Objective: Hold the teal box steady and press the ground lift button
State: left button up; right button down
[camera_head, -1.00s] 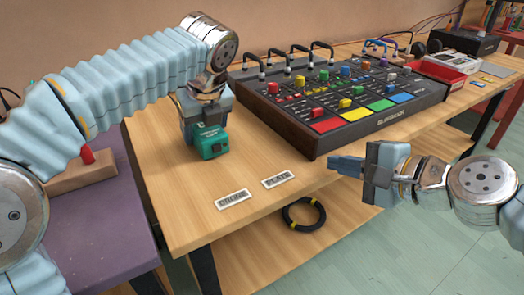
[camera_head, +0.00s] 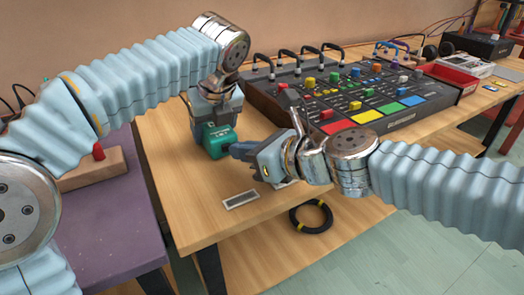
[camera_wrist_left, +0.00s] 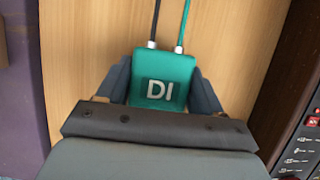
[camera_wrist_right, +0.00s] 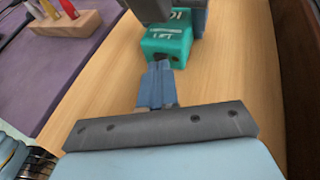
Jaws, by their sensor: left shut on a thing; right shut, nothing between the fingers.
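The teal box (camera_head: 219,141) sits on the wooden table. The left wrist view shows its top marked "DI" (camera_wrist_left: 164,82), with a black and a teal cable at its far side. My left gripper (camera_head: 210,122) comes from above and is shut on the box, one finger on each side. My right gripper (camera_head: 236,150) is shut with nothing between its fingers. In the right wrist view its fingertips (camera_wrist_right: 158,68) are at the box's near face (camera_wrist_right: 165,48), close to a dark spot there. I cannot tell whether they touch. The ground lift button is not clearly visible.
A black mixer with coloured pads (camera_head: 365,116) stands right of the box, behind my right arm. A label plate (camera_head: 240,199) lies at the table's front. A coiled black cable (camera_head: 311,216) is on the lower shelf. A wooden block with a red peg (camera_head: 95,168) is at left.

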jog(key=shift+w+a+f, duration=0.2)
jog(key=shift+w+a, duration=0.1)
jog(key=shift+a, duration=0.25)
jog(key=shift+v, duration=3.95)
pick_arm(q)
jog(key=o, duration=1.3)
